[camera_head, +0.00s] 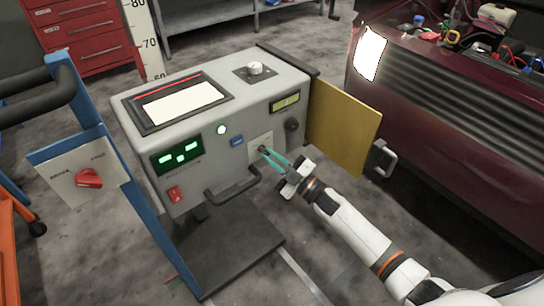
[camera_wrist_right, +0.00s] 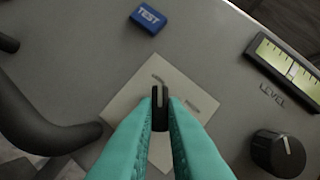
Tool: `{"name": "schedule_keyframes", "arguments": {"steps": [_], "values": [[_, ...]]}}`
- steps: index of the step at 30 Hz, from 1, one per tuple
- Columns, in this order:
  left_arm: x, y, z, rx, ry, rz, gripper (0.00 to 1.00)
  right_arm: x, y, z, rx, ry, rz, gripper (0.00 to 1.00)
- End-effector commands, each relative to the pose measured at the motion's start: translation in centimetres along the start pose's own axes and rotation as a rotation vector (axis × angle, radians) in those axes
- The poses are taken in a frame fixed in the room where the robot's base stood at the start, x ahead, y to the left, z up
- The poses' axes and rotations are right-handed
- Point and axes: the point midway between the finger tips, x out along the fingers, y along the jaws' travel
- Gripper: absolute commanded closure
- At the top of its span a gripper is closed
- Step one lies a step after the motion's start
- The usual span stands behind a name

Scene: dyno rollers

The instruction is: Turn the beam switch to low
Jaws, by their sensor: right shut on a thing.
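The beam switch is a small black knob (camera_wrist_right: 160,98) with a white pointer line, on a pale square plate (camera_wrist_right: 118,108) on the front of the grey tester. In the wrist view its line points up, towards the upper of two small labels. The lettering is too small to read. My right gripper (camera_head: 265,151) reaches the plate (camera_head: 262,139) from the lower right, and its teal fingers (camera_wrist_right: 160,112) are shut on the knob from both sides. In the head view the fingertips hide most of the knob. My left gripper is not in view.
Around the plate are a blue TEST button (camera_wrist_right: 149,18), a level gauge (camera_wrist_right: 287,72), a round black knob (camera_wrist_right: 279,153) and a curved handle (camera_head: 232,191). An open yellow door (camera_head: 343,125) stands right of the tester, with a dark red car (camera_head: 450,110) beyond. A blue cart (camera_head: 85,120) stands left.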

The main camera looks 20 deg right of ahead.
Motion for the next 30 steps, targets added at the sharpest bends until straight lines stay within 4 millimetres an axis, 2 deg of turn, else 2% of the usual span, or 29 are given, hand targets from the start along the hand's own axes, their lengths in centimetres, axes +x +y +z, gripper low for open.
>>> {"name": "schedule_keyframes", "arguments": {"steps": [4,15,16,19,20,30], "values": [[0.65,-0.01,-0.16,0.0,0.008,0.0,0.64,-0.06,0.05,-0.09,-0.016,0.003,0.008,1.0],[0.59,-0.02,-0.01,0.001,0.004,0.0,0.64,-0.06,0.07,-0.09,-0.02,0.003,0.009,1.0],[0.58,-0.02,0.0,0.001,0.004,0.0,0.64,-0.06,0.07,-0.09,-0.02,0.003,0.009,0.86],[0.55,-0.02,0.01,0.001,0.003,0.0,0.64,-0.05,0.06,-0.08,-0.019,0.002,0.009,0.7],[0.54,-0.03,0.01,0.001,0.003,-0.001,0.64,-0.05,0.06,-0.07,-0.019,0.002,0.009,0.67],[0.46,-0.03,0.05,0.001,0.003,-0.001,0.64,-0.45,0.01,-0.03,-0.018,0.002,0.008,0.67]]}}
